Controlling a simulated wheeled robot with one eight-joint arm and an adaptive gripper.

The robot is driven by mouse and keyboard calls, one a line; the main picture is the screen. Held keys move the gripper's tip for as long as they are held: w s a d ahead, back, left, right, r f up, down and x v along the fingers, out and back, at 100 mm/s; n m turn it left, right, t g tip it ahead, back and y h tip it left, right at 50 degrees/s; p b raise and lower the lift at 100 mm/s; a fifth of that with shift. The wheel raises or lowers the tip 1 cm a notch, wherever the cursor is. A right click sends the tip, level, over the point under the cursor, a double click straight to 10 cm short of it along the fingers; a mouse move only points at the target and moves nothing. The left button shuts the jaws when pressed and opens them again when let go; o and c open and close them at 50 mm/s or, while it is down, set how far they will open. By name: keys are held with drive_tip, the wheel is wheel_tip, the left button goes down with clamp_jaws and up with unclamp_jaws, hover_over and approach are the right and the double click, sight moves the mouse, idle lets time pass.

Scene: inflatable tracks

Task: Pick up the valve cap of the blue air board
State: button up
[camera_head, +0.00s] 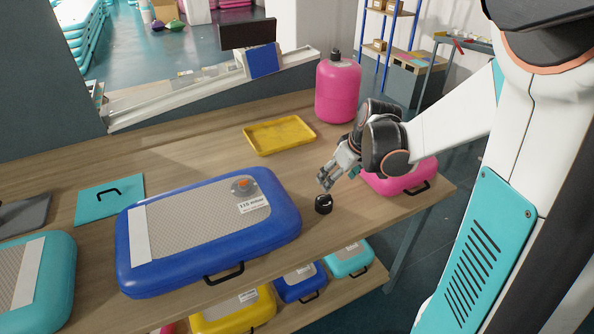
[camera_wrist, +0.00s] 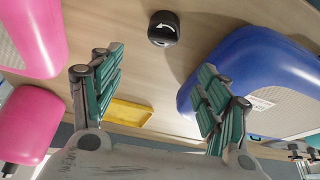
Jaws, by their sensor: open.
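The blue air board (camera_head: 190,225) lies flat on the wooden table, with a round grey valve with an orange centre (camera_head: 243,186) near its far right corner. A small black valve cap (camera_head: 323,204) stands on the table just right of the board. In the wrist view the cap (camera_wrist: 164,29) shows a white curved arrow on its top, and the blue board (camera_wrist: 250,75) is to its right. My gripper (camera_head: 326,180) is open and empty, above the table and close to the cap. In the wrist view the cap lies beyond the fingertips (camera_wrist: 160,65), not between them.
A yellow tray (camera_head: 279,135) and a pink canister (camera_head: 338,90) stand behind. A pink board (camera_head: 400,178) lies right of the cap, below my arm. A teal board (camera_head: 35,280) is at the left. Bare table (camera_head: 310,235) surrounds the cap.

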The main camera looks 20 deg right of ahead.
sight(326, 198)
drive_tip(key=b+x, duration=0.1)
drive_tip(key=x, duration=0.3)
drive_tip(key=b+x, duration=0.2)
drive_tip(key=x, duration=0.3)
drive_tip(key=shift+s+d, duration=0.2)
drive_tip(key=shift+s, duration=0.05)
drive_tip(key=shift+s+a+b+x, duration=0.15)
drive_tip(key=shift+b+x, duration=0.3)
drive_tip(key=shift+x, duration=0.45)
drive_tip(key=shift+s+b+x, duration=0.15)
drive_tip(key=shift+b+x, duration=0.25)
drive_tip(key=shift+x, duration=0.55)
drive_tip(key=shift+s+a+b+x, duration=0.15)
drive_tip(key=shift+b+x, duration=0.3)
drive_tip(key=shift+x, duration=0.45)
drive_tip(key=shift+s+d+f, duration=0.1)
drive_tip(key=c, duration=1)
